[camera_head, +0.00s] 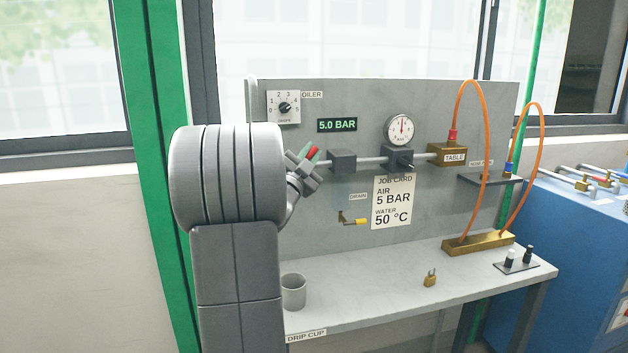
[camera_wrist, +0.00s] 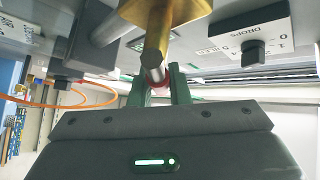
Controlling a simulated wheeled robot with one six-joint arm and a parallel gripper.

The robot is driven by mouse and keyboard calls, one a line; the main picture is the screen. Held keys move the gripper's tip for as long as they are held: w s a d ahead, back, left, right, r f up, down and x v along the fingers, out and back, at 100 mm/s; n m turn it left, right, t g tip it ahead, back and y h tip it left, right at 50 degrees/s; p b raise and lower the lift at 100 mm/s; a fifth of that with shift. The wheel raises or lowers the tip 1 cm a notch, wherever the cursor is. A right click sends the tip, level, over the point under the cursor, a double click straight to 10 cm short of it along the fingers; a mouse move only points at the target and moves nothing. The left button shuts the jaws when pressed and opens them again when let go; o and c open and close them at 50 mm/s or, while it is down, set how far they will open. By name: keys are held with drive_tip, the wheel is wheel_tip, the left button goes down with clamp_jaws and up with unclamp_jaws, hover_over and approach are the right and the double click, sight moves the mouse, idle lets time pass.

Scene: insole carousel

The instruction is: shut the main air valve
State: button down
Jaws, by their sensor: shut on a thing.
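The main air valve shows in the wrist view as a brass body (camera_wrist: 150,12) with a stem and a red handle (camera_wrist: 156,84). My gripper (camera_wrist: 158,86) is shut on the red handle, with one dark green finger on each side. In the head view the red handle (camera_head: 313,153) slants up to the right between the fingers of my gripper (camera_head: 308,157), at the left end of the pipe line. My arm hides the valve body in the head view. The green display (camera_head: 337,125) reads 5.0 BAR.
The oiler dial (camera_head: 284,107) is above the gripper, and the pressure gauge (camera_head: 400,130) is to its right. A drip cup (camera_head: 293,291) and a brass padlock (camera_head: 430,279) stand on the bench (camera_head: 380,298). Orange hoses (camera_head: 484,150) loop at the right.

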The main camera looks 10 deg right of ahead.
drive_tip(key=n+t+y+b, duration=0.1)
drive_tip(key=n+b, duration=0.1)
drive_tip(key=b, duration=0.1)
drive_tip(key=a+n+t+y+b, duration=0.1)
drive_tip(key=n+t+b, duration=0.1)
drive_tip(key=n+b, duration=0.1)
drive_tip(key=a+n+t+y+b, duration=0.1)
drive_tip(key=n+t+b, duration=0.1)
drive_tip(key=b, duration=0.1)
drive_tip(key=shift+a+r+n+y, duration=0.15)
drive_tip(key=shift+n+y, duration=0.25)
drive_tip(key=n+t+y+b, duration=0.1)
drive_tip(key=n+y+b, duration=0.1)
drive_tip(key=a+n+t+y+b, duration=0.1)
drive_tip(key=n+y+b, duration=0.1)
drive_tip(key=n, duration=0.1)
drive_tip(key=r+n+t+y+b, duration=0.1)
drive_tip(key=n+y+b, duration=0.1)
drive_tip(key=shift+a+n, duration=0.3)
drive_tip(key=shift+a, duration=0.1)
drive_tip(key=shift+t+y, duration=0.3)
drive_tip(key=c, duration=1.4)
unclamp_jaws()
drive_tip(key=shift+a+r, duration=0.1)
drive_tip(key=shift+o, duration=0.2)
drive_tip(key=shift+s, duration=0.1)
drive_tip(key=v, duration=1.3)
drive_tip(key=shift+s+f+b, duration=0.3)
drive_tip(key=shift+b, duration=0.05)
